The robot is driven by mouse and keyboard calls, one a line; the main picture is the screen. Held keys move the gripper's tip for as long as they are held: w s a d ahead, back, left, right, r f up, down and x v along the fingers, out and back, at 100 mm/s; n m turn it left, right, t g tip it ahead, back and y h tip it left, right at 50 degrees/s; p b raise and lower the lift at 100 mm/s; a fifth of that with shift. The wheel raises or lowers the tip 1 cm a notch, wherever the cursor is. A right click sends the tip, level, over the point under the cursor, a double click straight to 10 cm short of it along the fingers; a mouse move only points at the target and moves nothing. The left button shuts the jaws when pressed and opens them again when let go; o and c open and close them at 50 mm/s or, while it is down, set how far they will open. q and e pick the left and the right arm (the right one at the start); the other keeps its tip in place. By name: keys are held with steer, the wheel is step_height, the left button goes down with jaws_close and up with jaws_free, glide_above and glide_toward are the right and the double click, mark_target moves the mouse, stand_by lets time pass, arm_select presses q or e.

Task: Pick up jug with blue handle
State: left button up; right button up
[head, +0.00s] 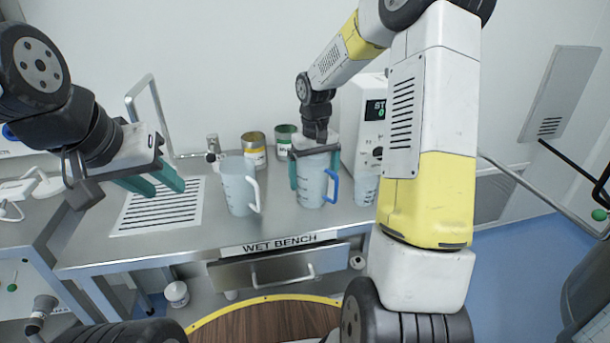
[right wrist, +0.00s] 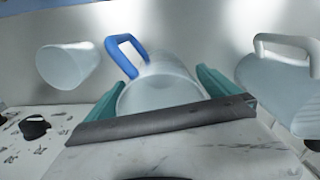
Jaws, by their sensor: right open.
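The jug with the blue handle (head: 311,187) stands upright on the wet bench, its blue handle on the right side in the head view. It also shows in the right wrist view (right wrist: 160,90), between the fingers. My right gripper (head: 315,172) is open and reaches down over the jug, with one green finger on each side of it. I cannot tell whether the fingers touch the jug walls. My left gripper (head: 158,182) is open and empty, held over the drain grid at the left of the bench.
A jug with a white handle (head: 238,188) stands left of the blue-handled one. A plain cup (head: 366,187) stands close on the right. Two cans (head: 254,148) (head: 285,138) stand behind. A white machine with a display (head: 374,120) is at the back right.

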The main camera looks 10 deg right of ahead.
steer(key=c, duration=1.3)
